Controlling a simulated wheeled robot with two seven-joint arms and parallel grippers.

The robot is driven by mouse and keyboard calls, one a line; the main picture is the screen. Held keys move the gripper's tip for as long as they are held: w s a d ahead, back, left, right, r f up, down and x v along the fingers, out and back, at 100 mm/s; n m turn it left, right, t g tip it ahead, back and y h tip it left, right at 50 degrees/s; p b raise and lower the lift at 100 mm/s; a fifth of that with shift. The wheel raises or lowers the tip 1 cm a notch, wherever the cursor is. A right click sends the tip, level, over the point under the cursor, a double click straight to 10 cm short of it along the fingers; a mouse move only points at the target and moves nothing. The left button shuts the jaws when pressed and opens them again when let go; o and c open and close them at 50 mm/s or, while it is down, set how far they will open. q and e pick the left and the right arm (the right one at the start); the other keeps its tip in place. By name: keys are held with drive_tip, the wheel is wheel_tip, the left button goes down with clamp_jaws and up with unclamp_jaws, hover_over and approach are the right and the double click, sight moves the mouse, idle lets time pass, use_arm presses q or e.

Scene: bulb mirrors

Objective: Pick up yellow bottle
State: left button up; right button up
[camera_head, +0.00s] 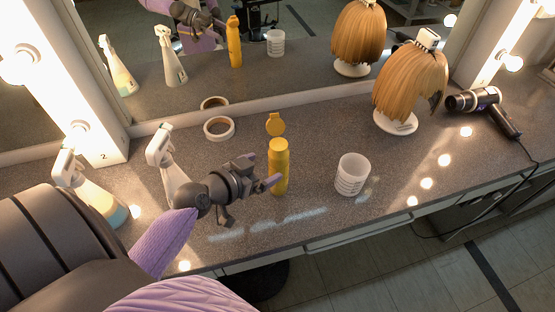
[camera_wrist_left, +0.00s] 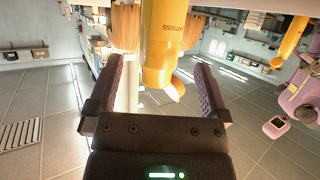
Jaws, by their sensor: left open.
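The yellow bottle (camera_head: 279,168) stands upright on the speckled counter (camera_head: 320,215), with a round yellow lid raised behind its top. My left gripper (camera_head: 259,176) is open just left of the bottle in the head view, its fingers close to the bottle's side. In the left wrist view the bottle (camera_wrist_left: 160,45) appears upside down, between the two purple-padded fingers of the gripper (camera_wrist_left: 158,85). Gaps show beside it, and I cannot tell whether either finger touches it. My right gripper is not in view.
A clear measuring cup (camera_head: 352,175) stands right of the bottle. White spray bottles (camera_head: 165,160) (camera_head: 92,195) stand to the left, near my arm. A mirror (camera_head: 300,50) lines the back.

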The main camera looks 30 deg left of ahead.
sight(271, 164)
use_arm(q)
drive_tip(key=b+x, duration=0.1)
drive_tip(key=x, duration=0.5)
drive_tip(key=shift+w+f, duration=0.2)
clamp_jaws()
